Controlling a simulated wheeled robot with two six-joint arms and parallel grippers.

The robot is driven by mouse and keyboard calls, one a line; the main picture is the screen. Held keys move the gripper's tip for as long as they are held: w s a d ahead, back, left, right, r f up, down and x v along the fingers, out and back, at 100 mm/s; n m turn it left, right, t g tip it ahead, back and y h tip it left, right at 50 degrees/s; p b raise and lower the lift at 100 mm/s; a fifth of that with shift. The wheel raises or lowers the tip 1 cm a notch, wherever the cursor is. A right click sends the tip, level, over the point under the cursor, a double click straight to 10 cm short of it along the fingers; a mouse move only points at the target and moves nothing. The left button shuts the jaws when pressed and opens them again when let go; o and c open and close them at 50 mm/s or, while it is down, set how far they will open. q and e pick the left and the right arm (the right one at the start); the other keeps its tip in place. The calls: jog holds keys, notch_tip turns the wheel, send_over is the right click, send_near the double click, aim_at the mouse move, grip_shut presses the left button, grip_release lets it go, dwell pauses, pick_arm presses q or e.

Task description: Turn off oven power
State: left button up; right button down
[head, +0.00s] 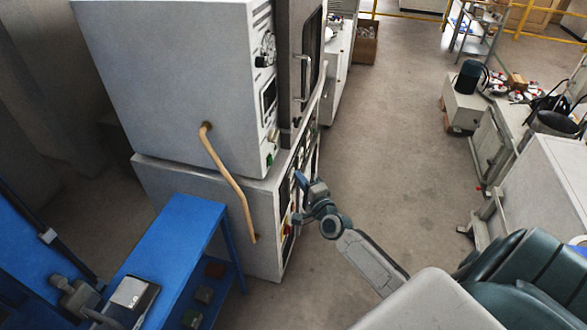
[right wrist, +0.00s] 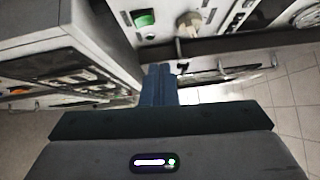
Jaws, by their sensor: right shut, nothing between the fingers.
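The oven (head: 180,60) is a large grey cabinet on a grey base (head: 215,200), with its control panel facing right. A green switch (head: 269,158) sits low on its upper panel and also shows in the right wrist view (right wrist: 143,18), near a pale knob (right wrist: 188,22). A red and yellow control (head: 287,230) is on the lower panel, partly seen. My right gripper (head: 301,180) is beside the lower front panel. Its blue fingers (right wrist: 158,84) are together and empty. I cannot tell whether they touch the panel.
A blue table (head: 180,225) stands at the lower left. Open floor (head: 390,130) lies right of the oven. White benches (head: 545,190) stand at the far right.

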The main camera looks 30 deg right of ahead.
jog(key=shift+s+r, duration=0.1)
jog(key=shift+s, duration=1.25)
jog(key=s+a+f+n+g, duration=0.1)
jog(key=s+f+n+g, duration=0.35)
jog(key=f, duration=0.75)
jog(key=s+f+n+g, duration=0.1)
jog(key=s+f+n, duration=0.1)
jog(key=s+f, duration=0.7)
jog(key=s+a+f+n+g, duration=0.1)
jog(key=s+f+n+g, duration=0.25)
jog(key=f, duration=1.05)
jog(key=s+a+f+n+g, duration=0.2)
jog(key=s+f, duration=0.3)
jog(key=s, duration=0.6)
jog(key=s+a+f+n+g, duration=0.2)
jog(key=s+f, duration=0.4)
jog(key=s, duration=0.5)
jog(key=s+a+f+n+g, duration=0.2)
jog(key=s+f+n+g, duration=0.2)
jog(key=s, duration=0.8)
jog(key=shift+a+f+n, duration=0.3)
jog(key=shift+f+n, duration=0.6)
jog(key=shift+f, duration=0.05)
